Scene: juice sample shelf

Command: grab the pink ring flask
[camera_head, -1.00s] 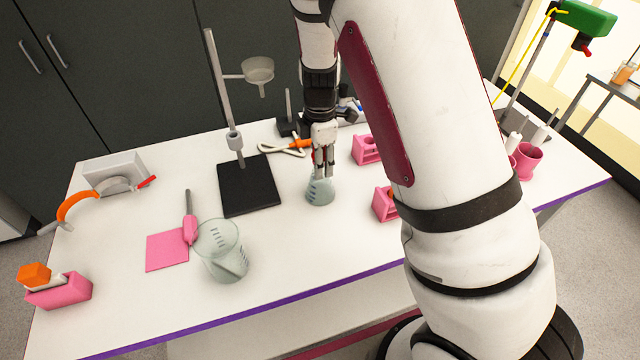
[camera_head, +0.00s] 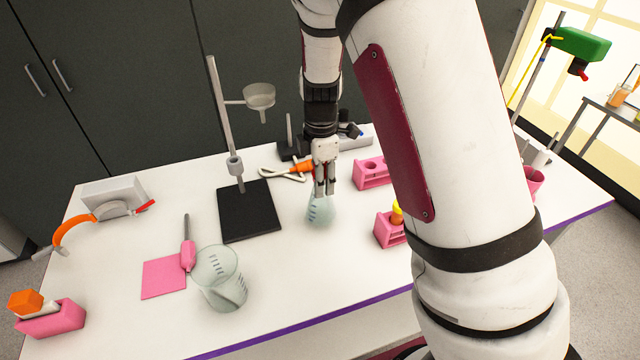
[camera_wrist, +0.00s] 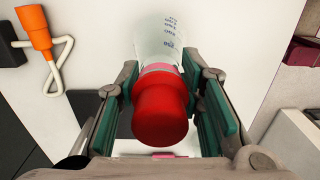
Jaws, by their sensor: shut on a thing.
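The flask (camera_head: 320,211) is a clear conical one with blue markings, standing upright at the middle of the table. In the wrist view the flask (camera_wrist: 160,40) shows a pink ring (camera_wrist: 160,68) around its neck and a red stopper (camera_wrist: 160,105) on top. My gripper (camera_head: 324,190) is above the flask body in the head view, its fingers on both sides of the neck. In the wrist view my gripper (camera_wrist: 160,112) is shut on the flask near the pink ring and stopper. I cannot tell whether the flask base touches the table.
A black stand base (camera_head: 249,212) with a funnel holder stands left of the flask. A large beaker (camera_head: 218,280) is front left, beside a pink mat (camera_head: 163,278). Pink racks (camera_head: 388,232) are close on the right. An orange-handled tool (camera_head: 300,168) lies behind.

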